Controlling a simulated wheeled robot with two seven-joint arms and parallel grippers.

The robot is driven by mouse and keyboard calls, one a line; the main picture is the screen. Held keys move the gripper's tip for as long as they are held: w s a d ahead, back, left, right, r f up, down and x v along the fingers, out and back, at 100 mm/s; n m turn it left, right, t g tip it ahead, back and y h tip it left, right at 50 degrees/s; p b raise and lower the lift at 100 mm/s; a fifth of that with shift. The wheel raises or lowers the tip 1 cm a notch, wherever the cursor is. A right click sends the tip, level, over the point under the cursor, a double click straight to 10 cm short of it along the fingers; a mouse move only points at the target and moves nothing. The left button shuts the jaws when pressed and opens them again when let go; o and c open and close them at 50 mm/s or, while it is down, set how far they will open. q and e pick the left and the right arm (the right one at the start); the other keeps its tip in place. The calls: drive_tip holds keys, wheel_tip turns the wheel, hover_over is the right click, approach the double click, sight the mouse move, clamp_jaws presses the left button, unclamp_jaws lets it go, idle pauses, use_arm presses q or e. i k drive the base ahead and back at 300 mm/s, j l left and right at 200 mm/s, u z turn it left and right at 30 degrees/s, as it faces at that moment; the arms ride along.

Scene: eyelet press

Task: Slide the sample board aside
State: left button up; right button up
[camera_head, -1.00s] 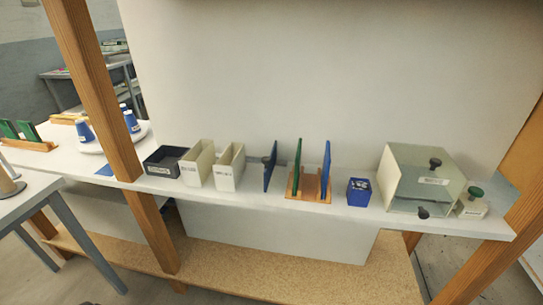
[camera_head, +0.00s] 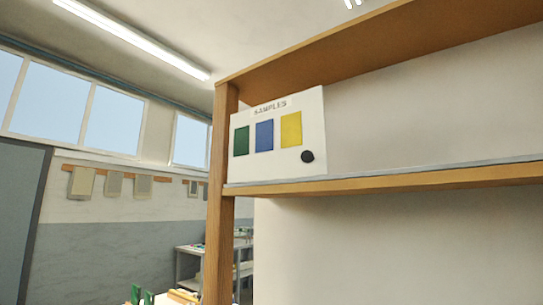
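The sample board (camera_head: 270,165) is a white panel headed "SAMPLES", with a green, a blue and a yellow swatch and a round black knob (camera_head: 307,156) at its lower right. It stands upright at the left end of the upper shelf (camera_head: 400,180), close to the left wooden post. What is behind the board is hidden. Neither of my grippers shows in this view.
The wooden post (camera_head: 219,220) rises at the shelf's left end, under a wooden top board (camera_head: 340,45). The shelf to the right of the sample board is bare. A grey rack (camera_head: 190,265) stands in the room behind.

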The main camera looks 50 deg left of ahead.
sight(283, 138)
drive_tip(key=u, duration=1.65)
